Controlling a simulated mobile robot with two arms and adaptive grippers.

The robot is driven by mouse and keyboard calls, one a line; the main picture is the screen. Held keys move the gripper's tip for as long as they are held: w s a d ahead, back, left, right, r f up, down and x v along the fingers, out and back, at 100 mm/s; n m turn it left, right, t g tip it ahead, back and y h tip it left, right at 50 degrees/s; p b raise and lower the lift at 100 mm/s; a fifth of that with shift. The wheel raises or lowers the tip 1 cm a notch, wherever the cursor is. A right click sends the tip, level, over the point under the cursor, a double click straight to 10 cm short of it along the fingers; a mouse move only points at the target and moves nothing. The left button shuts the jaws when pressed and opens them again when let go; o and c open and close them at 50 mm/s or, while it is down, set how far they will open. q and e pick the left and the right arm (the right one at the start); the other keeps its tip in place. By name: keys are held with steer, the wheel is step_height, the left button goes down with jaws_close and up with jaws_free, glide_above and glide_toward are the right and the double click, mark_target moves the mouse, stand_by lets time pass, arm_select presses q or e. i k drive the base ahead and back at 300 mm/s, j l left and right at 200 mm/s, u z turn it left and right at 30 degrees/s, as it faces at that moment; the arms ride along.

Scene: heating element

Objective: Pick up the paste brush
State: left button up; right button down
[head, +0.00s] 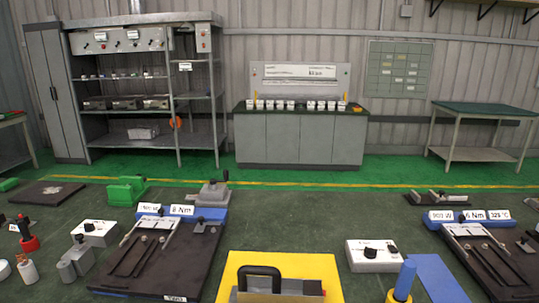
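I cannot tell for certain which item is the paste brush. An upright blue cylinder, possibly a handle, (405,277) stands in a yellow base at the bottom right, beside a flat blue mat (440,278). A small black-topped item in a red base (28,243) stands at the far left. A white container with a narrower top (28,271) stands just below it. Neither of my grippers shows in the head view.
Dark fixture boards (160,262) with blue labelled bars lie left and right. A yellow plate (240,264) carries a black-handled tool. A white control box (373,256) sits right of centre. Shelves (150,75) and a grey cabinet bench (300,138) stand at the back.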

mark_target(22, 227)
steer(key=u, duration=1.65)
